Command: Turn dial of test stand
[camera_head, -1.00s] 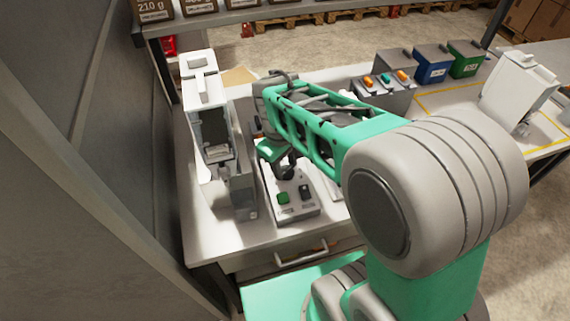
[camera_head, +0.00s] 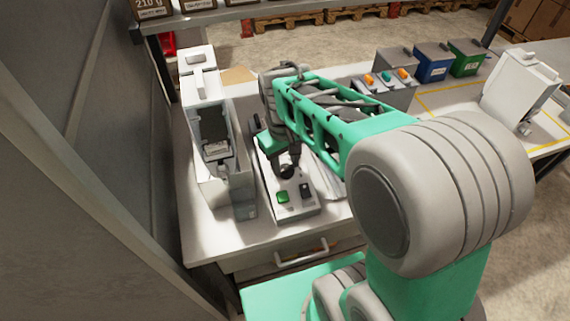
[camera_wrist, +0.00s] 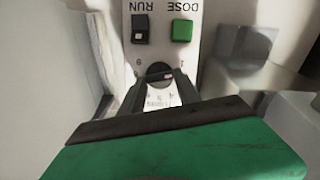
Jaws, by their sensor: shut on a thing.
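The white control box (camera_head: 299,209) lies on the bench with a green DOSE button (camera_head: 283,197) and a black RUN switch (camera_head: 305,190). In the wrist view its panel (camera_wrist: 163,47) appears upside down, with the green button (camera_wrist: 182,29) and the black switch (camera_wrist: 141,30). The dark round dial (camera_wrist: 157,69) lies below them, between the marks 9 and 1. My gripper (camera_wrist: 157,84) is shut on the dial, with dark fingers on either side. In the head view my gripper (camera_head: 288,168) is over the box, and it mostly hides the dial.
A tall white dispenser (camera_head: 205,92) stands close on the left of the box. A grey wall panel (camera_head: 65,180) is farther left. A grey box with coloured buttons (camera_head: 386,85), a blue bin (camera_head: 432,66) and a green bin (camera_head: 467,61) stand at the back right.

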